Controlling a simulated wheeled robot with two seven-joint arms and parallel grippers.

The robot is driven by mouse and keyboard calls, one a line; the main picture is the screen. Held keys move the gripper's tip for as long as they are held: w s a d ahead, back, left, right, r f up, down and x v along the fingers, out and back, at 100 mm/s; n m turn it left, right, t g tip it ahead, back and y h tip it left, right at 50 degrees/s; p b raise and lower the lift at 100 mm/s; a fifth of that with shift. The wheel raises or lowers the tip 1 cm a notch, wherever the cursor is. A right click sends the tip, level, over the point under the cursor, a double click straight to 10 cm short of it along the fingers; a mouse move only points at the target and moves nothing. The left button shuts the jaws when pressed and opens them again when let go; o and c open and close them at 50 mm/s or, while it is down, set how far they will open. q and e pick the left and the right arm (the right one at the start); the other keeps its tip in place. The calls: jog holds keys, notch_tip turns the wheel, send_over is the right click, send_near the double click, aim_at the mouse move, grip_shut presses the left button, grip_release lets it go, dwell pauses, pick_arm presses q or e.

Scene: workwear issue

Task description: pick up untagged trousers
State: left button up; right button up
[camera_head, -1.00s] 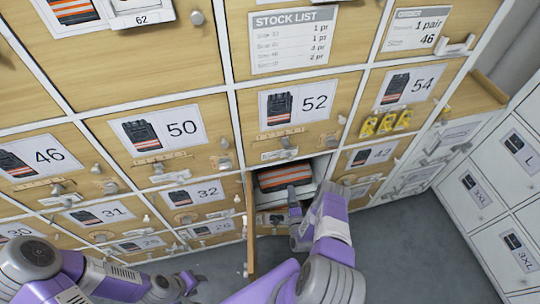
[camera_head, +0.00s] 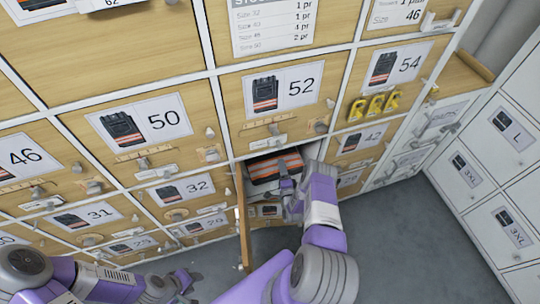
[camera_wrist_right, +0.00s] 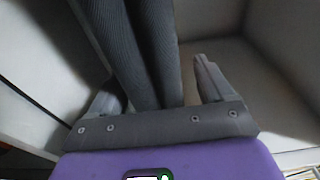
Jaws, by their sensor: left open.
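Folded dark trousers with orange and pale bands (camera_head: 275,166) lie in the open compartment below door 52. My right gripper (camera_head: 287,186) is at the compartment mouth, in front of them and covering part of their front edge. In the right wrist view its two fingers (camera_wrist_right: 160,92) stand apart with dark grey ribbed cloth (camera_wrist_right: 150,50) between them. A gap shows between the cloth and the right finger. No tag is visible on the cloth, but much of it is hidden. My left gripper (camera_head: 186,283) is open and empty, low at the left, away from the compartments.
The compartment's wooden door (camera_head: 243,222) hangs open on its left side. Closed numbered doors such as 50 (camera_head: 142,128) surround it. White lockers (camera_head: 490,180) stand at right. The grey floor (camera_head: 400,250) is clear.

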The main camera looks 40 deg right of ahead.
grip_shut()
jog(key=shift+r, duration=0.1)
jog(key=shift+r, duration=0.1)
